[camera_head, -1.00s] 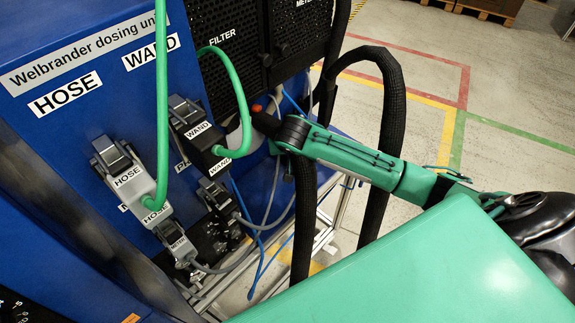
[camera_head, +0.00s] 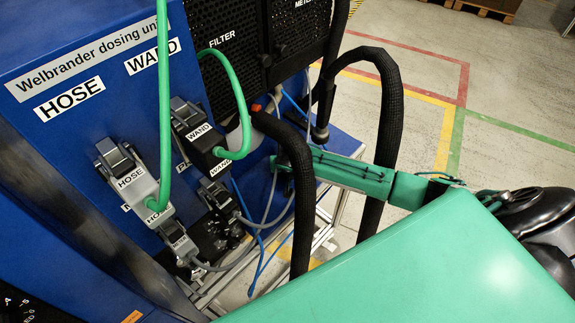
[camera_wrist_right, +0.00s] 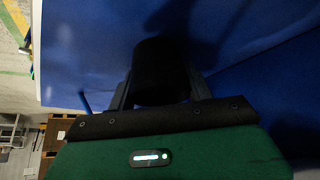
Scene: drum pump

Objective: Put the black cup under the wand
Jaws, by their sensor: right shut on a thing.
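In the right wrist view the black cup (camera_wrist_right: 161,72) is between the two fingers of my right gripper (camera_wrist_right: 160,88), which is shut on it. In the head view my right arm reaches in from the right to the machine, and the gripper and cup are hidden behind the thick black hose. A black rod (camera_head: 321,112) with a wider tip, which looks like the wand, hangs above the forearm's far end. Whether the cup is under its tip cannot be seen. My left gripper is not in view.
The blue dosing unit (camera_head: 60,60) with plugs labelled HOSE (camera_head: 130,177) and WAND (camera_head: 198,134) fills the left. A looped black hose (camera_head: 391,110) and green cables (camera_head: 163,90) stand close to my arm. The floor (camera_head: 505,100) at the right is clear.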

